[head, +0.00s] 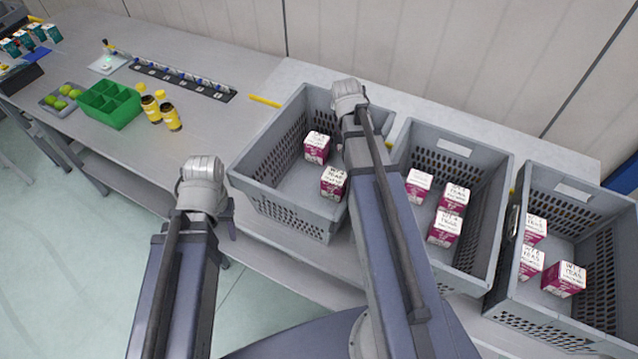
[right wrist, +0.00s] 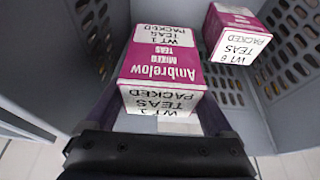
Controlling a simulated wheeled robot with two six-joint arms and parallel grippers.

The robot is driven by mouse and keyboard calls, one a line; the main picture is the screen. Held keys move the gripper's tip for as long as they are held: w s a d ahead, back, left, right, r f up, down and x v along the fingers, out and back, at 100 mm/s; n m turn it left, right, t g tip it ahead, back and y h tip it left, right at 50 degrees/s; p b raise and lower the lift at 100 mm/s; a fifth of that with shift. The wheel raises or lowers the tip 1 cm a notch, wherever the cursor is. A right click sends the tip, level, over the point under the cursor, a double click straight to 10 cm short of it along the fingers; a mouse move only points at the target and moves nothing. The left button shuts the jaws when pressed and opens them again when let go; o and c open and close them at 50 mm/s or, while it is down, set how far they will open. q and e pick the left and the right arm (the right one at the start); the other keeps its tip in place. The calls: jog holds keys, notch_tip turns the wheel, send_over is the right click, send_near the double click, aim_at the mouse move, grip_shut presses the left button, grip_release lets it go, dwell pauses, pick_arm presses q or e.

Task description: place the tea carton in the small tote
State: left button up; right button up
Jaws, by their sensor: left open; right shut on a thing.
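My right gripper (right wrist: 158,112) is shut on a magenta and white tea carton (right wrist: 160,75) inside a grey tote, as the right wrist view shows. A second tea carton (right wrist: 237,35) stands apart at its right. In the head view my right arm reaches over the left grey tote (head: 285,213) and hides its gripper and part of the tote. Tea cartons (head: 316,148) (head: 333,182) show in that tote. The middle tote (head: 480,270) and right tote (head: 540,325) also hold cartons. I cannot tell which tote is the small one. My left gripper (head: 228,216) is open, beside the left tote, mostly hidden by its wrist.
A green divided box (head: 108,104), brown bottles with yellow caps (head: 152,110), a tray of green fruit (head: 62,97) and a dark rack strip (head: 183,80) are on the bench at left. Bare bench lies between the bottles and the left tote. A wall stands behind.

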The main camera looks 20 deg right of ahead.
jog(key=shift+s+a+r, duration=0.1)
jog(key=shift+s+r, duration=0.2)
jog(key=shift+r, duration=0.25)
jog(key=shift+f+m, duration=0.3)
pick_arm(q)
notch_tip(320, 180, down, 9)
jog(key=b, duration=1)
pick_arm(e)
notch_tip(320, 180, down, 10)
jog(key=shift+r, duration=0.15)
pick_arm(q)
jog(key=shift+f, duration=0.2)
pick_arm(e)
jog(key=shift+f, duration=0.25)
jog(key=o, duration=1.3)
jog(key=shift+r, duration=0.1)
jog(key=shift+p+v, duration=0.65)
jog(key=shift+v, duration=0.15)
pick_arm(q)
notch_tip(320, 180, up, 11)
jog(key=p, duration=1)
jog(key=shift+r, duration=0.15)
pick_arm(e)
jog(key=v, duration=1)
jog(key=shift+r, duration=0.35)
